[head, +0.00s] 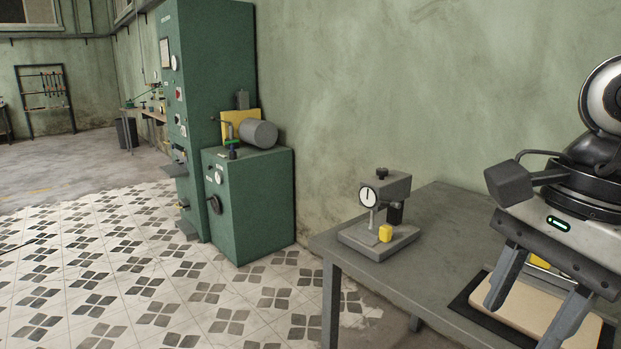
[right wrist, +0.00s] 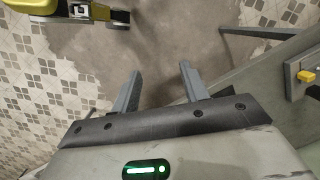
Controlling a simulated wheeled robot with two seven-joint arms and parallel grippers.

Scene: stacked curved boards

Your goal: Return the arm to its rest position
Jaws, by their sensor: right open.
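My right gripper (head: 523,323) is at the right of the head view, tilted with its fingers pointing down. It appears over the grey table's right part. Its two fingers are apart, with nothing between them. In the right wrist view the same open fingers (right wrist: 158,72) show against bare floor. Behind the fingers in the head view, a beige board (head: 535,300) lies on a black base (head: 466,301) on the table. The gripper partly covers the board and a small yellow item (head: 540,262) behind it. My left gripper is not seen.
A dial gauge stand (head: 385,190) with a yellow block (head: 386,233) stands on the grey table (head: 440,215), left of my gripper. A green machine cabinet (head: 250,200) stands further left against the wall. The tiled floor (head: 120,270) at left is clear.

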